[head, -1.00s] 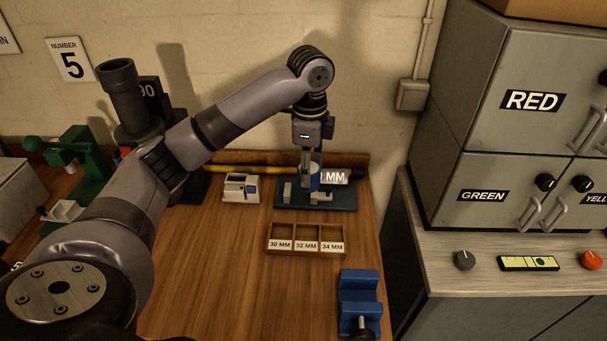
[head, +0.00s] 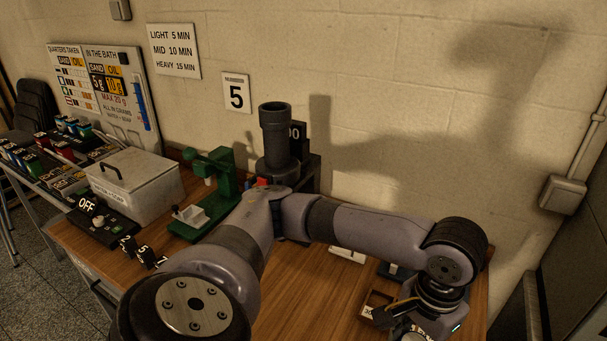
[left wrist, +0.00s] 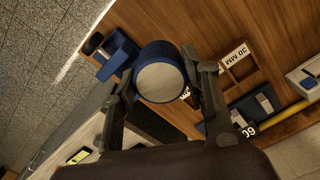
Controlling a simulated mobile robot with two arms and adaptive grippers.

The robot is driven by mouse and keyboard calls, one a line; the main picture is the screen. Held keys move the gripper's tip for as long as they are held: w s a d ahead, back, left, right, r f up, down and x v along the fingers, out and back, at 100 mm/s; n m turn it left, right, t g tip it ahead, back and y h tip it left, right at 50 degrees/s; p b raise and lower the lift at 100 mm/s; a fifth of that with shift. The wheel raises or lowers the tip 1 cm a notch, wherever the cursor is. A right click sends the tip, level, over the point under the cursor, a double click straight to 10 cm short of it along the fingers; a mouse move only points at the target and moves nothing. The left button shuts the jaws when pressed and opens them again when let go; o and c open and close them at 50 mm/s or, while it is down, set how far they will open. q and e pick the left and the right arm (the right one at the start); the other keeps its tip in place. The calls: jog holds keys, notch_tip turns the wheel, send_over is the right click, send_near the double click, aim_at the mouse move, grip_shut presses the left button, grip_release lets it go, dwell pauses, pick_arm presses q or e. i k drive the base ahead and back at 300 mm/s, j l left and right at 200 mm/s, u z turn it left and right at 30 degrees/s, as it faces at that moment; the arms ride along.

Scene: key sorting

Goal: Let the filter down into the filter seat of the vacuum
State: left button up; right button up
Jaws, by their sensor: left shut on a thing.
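My left gripper (left wrist: 163,88) is shut on a blue cylinder (left wrist: 160,82) with a pale round end, held between its two dark fingers. I take this cylinder to be the filter. In the head view the left wrist (head: 440,300) is low at the right, over the front of the wooden table; the fingertips are cut off or hidden there. I cannot make out a vacuum or filter seat in either view. My right gripper is not in view.
The wooden compartment tray (left wrist: 240,67) and a blue vise (left wrist: 118,52) lie below the gripper. A dark upright tube (head: 275,135), a green press (head: 212,190) and a grey lidded box (head: 135,187) stand to the left. A wall is behind.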

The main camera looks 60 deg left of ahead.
aim_at(276, 116)
jog(key=u, duration=1.95)
